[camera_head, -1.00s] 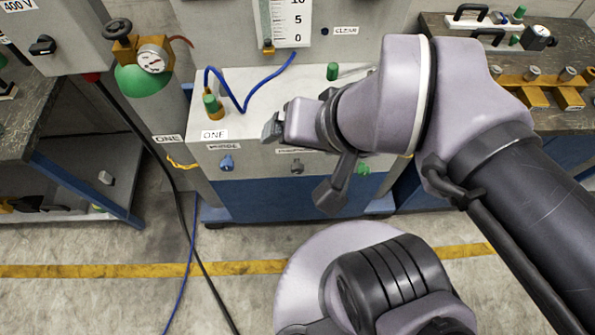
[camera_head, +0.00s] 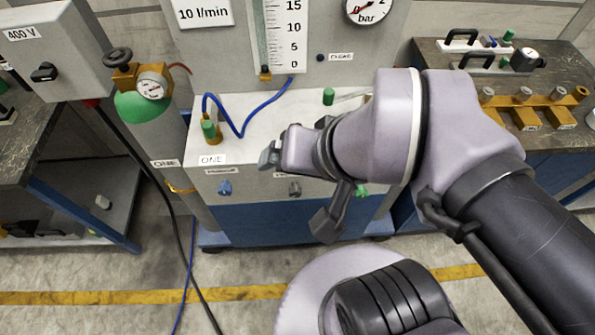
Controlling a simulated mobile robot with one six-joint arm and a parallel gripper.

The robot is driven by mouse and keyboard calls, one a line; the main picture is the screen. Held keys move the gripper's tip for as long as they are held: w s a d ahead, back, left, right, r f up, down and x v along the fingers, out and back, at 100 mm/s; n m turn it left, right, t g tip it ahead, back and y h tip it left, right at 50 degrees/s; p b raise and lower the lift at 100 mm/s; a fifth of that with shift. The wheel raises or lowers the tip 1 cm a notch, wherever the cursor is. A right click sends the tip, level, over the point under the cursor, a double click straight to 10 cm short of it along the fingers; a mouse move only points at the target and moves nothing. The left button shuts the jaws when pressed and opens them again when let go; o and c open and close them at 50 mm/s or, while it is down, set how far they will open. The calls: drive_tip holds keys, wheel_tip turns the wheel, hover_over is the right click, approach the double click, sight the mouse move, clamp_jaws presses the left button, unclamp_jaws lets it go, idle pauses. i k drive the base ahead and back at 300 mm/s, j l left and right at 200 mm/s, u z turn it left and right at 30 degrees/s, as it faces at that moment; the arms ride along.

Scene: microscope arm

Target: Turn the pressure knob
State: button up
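Three knobs sit on the front of the white-topped bench unit (camera_head: 262,118): a blue knob (camera_head: 225,188) at left, a grey knob (camera_head: 295,188) in the middle and a green knob (camera_head: 361,190) at right. The small labels above them are too blurred to read, so I cannot tell which is the pressure knob. My gripper (camera_head: 267,157) points left in front of the unit, above and between the blue and grey knobs in the picture, apparently touching neither. Its fingers are seen from the side and small; I see nothing held. My wrist partly covers the label strip.
A round bar gauge (camera_head: 368,8) and a scale (camera_head: 281,38) are on the back panel. A dark workbench (camera_head: 450,68) stands at right.

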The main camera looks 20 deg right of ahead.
sight(295, 191)
drive_tip(key=j+z, duration=0.35)
drive_tip(key=j, duration=0.65)
drive_tip(key=j+z, duration=0.3)
drive_tip(key=j, duration=0.75)
